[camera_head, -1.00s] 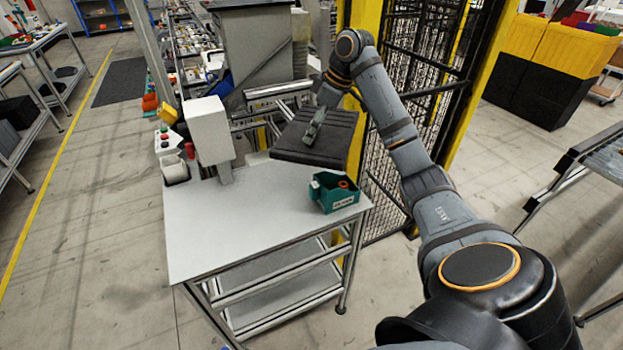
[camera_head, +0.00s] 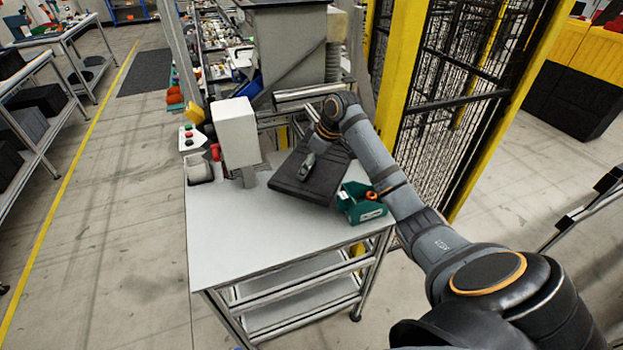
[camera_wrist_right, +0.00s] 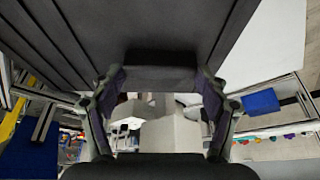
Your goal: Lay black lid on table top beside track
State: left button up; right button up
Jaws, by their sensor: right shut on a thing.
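The black lid (camera_head: 325,181) is a flat dark slab above the back of the white table top (camera_head: 235,235), between the white box on a post and the green bin. My right gripper (camera_head: 306,168) is shut on the lid from above. In the right wrist view, the ridged lid (camera_wrist_right: 85,35) fills the upper left, and its raised grip lies between the fingers of my right gripper (camera_wrist_right: 162,85). I cannot tell whether the lid touches the table. The metal track (camera_head: 312,94) runs behind the table. My left gripper is not in view.
A green bin (camera_head: 352,207) with orange parts stands at the table's right edge, close to the lid and my forearm. A white box (camera_head: 237,132) on a post stands at the back left. The front of the table is clear. A yellow-framed fence (camera_head: 455,110) rises behind my arm.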

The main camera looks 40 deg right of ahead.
aim_at(312, 176)
notch_tip(312, 176, down, 2)
jog(key=shift+f, duration=0.6)
notch_tip(312, 176, down, 3)
jog(key=shift+f+p, duration=0.1)
jog(key=shift+p, duration=0.5)
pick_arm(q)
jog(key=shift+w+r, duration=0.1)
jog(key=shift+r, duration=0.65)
pick_arm(e)
jog(key=shift+f, duration=0.3)
jog(key=o, duration=1.8)
jog(key=shift+s+f, duration=0.1)
